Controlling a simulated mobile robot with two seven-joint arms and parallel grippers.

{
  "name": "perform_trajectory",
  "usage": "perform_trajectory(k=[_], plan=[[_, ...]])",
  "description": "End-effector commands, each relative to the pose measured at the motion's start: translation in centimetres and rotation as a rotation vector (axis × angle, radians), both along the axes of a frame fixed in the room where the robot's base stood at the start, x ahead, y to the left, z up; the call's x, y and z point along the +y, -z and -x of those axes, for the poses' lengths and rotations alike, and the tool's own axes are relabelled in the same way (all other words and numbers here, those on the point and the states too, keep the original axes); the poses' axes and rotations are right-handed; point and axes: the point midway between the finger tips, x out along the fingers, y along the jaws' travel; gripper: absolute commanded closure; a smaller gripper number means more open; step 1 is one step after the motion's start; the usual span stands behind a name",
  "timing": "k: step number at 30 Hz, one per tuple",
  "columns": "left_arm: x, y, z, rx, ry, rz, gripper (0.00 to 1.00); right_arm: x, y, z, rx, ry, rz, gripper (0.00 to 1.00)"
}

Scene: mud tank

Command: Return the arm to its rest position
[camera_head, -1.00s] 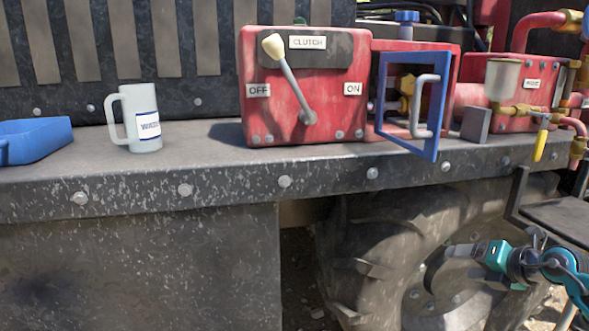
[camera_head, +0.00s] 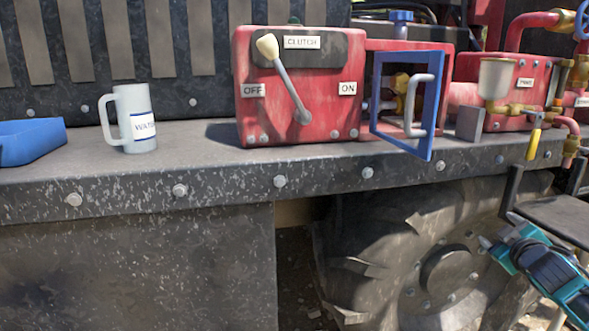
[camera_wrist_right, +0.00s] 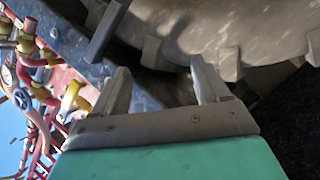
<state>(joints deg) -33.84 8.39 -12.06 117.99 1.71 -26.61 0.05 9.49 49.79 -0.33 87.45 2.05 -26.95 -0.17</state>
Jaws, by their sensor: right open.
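My right gripper (camera_head: 499,232) is at the lower right of the head view, in front of the large tyre and below the ledge. In the right wrist view its two fingers (camera_wrist_right: 160,88) stand apart with nothing between them. The tyre (camera_wrist_right: 190,35) and the ledge's dark edge lie beyond the fingers there. My left gripper is not in view.
On the ledge (camera_head: 330,172) stand a blue tray (camera_head: 35,143), a white mug (camera_head: 131,110), a red clutch box (camera_head: 300,85) with a lever, an open blue-framed door (camera_head: 376,95) and red piping. A dark step (camera_head: 560,215) is close to my right gripper. The tyre (camera_head: 400,250) lies behind.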

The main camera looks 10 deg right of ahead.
Motion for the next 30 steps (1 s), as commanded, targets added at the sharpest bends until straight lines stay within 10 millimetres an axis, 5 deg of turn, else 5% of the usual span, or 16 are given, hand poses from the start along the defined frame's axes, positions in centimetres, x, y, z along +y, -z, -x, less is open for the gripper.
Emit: perform_trajectory(k=[1, 9, 15, 19, 25, 30], plan=[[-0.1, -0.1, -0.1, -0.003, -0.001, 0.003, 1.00, 2.9, 3.6, 0.5, 0.039, -0.040, -0.040, 0.25], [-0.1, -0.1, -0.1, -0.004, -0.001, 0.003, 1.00, 16.3, 15.6, 6.1, 0.178, -0.191, -0.258, 0.25], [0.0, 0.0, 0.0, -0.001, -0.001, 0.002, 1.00, 27.4, 21.5, 13.5, 0.268, -0.268, -0.485, 0.25], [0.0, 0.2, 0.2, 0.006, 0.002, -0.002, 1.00, 33.3, 22.8, 18.2, 0.306, -0.285, -0.629, 0.25], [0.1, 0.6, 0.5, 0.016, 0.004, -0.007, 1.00, 40.5, 22.2, 24.5, 0.336, -0.266, -0.853, 0.25], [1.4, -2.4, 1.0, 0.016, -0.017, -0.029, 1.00, 38.9, 19.5, 24.6, 0.331, -0.248, -0.816, 0.25]])
